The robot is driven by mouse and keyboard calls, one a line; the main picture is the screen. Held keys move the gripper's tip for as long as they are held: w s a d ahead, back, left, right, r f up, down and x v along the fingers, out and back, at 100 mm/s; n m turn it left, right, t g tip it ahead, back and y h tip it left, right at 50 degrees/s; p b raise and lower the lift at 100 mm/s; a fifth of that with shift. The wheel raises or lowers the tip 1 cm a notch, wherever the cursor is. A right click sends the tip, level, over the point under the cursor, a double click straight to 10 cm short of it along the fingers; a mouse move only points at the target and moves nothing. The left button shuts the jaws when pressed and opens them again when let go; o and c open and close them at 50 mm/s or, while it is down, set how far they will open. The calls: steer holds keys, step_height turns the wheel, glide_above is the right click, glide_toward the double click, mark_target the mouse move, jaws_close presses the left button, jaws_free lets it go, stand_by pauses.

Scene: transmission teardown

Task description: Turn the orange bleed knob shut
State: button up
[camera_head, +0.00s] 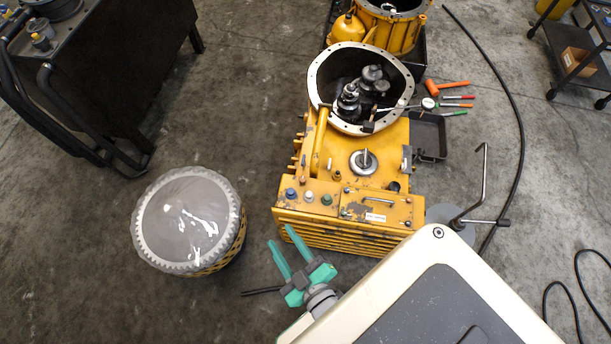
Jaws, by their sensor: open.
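The yellow transmission housing (350,207) stands on the floor in the middle of the head view. Small caps sit along its near top edge: a blue one (291,193), a pale one with a reddish top (309,196) and a green one (326,199). A small orange-brown fitting (337,175) stands just behind them. I cannot tell for sure which small part is the orange bleed knob. My gripper (280,235), with green fingers, is open and empty. It is apart from the housing, in front of its near left corner in the picture.
A round plastic-covered drum (187,222) stands to the left. An open bell-shaped opening (318,92) with gears is at the housing's far end. Hand tools (447,86) and a black tray (430,135) lie to the right. A bent metal crank (484,185) rises near the right corner.

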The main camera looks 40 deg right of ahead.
steer(key=w+d+g+h, duration=0.1)
steer(key=w+d+h, duration=0.25)
steer(key=d, duration=0.55)
steer(key=w+d+r+g+h, duration=0.1)
steer(key=w+d+h, duration=0.1)
steer(key=w+d, duration=0.5)
steer(key=w+d+g+h, duration=0.1)
steer(key=w+d+h, duration=0.15)
steer(key=d, duration=0.95)
steer(key=d+r+m+g+h, duration=0.25)
steer(key=d+g+h, duration=0.2)
steer(key=d, duration=0.75)
steer(key=m+g+y, duration=0.5)
steer(key=g+y, duration=0.2)
steer(key=y, duration=0.7)
glide_above(303, 179)
step_height(303, 179, down, 18)
step_height(303, 179, down, 10)
steer(key=shift+w+f, duration=0.1)
steer(key=shift+w, duration=0.05)
steer(key=shift+c, duration=0.2)
